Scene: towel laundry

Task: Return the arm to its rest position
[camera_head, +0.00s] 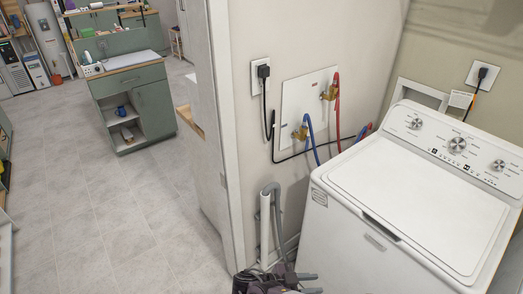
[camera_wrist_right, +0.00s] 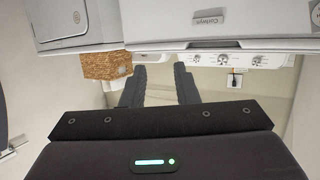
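My right gripper (camera_head: 313,284) shows at the bottom edge of the head view, just left of the white washing machine's front. In the right wrist view its two dark fingers (camera_wrist_right: 160,82) stand apart with nothing between them. Most of the right arm is out of frame. My left gripper and arm are not in the head view. No towel shows in either view.
The white top-lid washing machine (camera_head: 424,207) stands at the right, lid shut. A wall edge (camera_head: 220,130) and a grey drain hose (camera_head: 276,215) are left of it. Open tiled floor (camera_head: 120,220) lies farther left, before a green cabinet (camera_head: 153,107).

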